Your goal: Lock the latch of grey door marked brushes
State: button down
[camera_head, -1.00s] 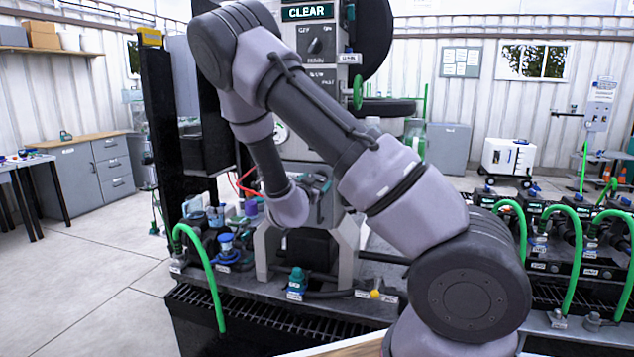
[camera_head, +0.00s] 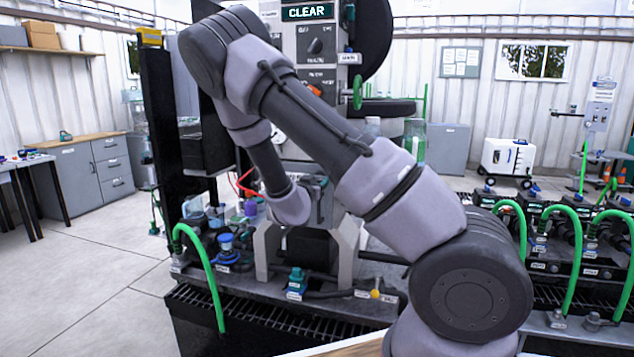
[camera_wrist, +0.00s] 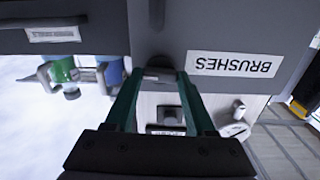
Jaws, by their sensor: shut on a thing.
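In the wrist view the grey door marked BRUSHES (camera_wrist: 285,20) fills the upper part, with its white label upside down. A small dark rounded latch piece (camera_wrist: 158,74) sits at the door's edge, beside the label. My gripper (camera_wrist: 158,78) has its two green fingers on either side of this piece and is shut on it. The latch's exact position is partly hidden by the fingers. In the head view my arm hides the door and most of the gripper.
Green and blue bottles (camera_wrist: 62,72) show left of my fingers in the wrist view. A pale panel with a dark fitting (camera_wrist: 170,114) lies between the fingers. In the head view, a green hose (camera_head: 205,270) arches in front of the bench, and open floor (camera_head: 85,270) lies left.

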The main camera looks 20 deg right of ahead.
jog(key=shift+n, duration=0.4)
jog(key=shift+c, duration=1.2)
grip_release()
jog(key=shift+a, duration=0.1)
jog(key=v, duration=1)
jog(key=shift+s+a, duration=0.2)
jog(key=shift+s, duration=0.1)
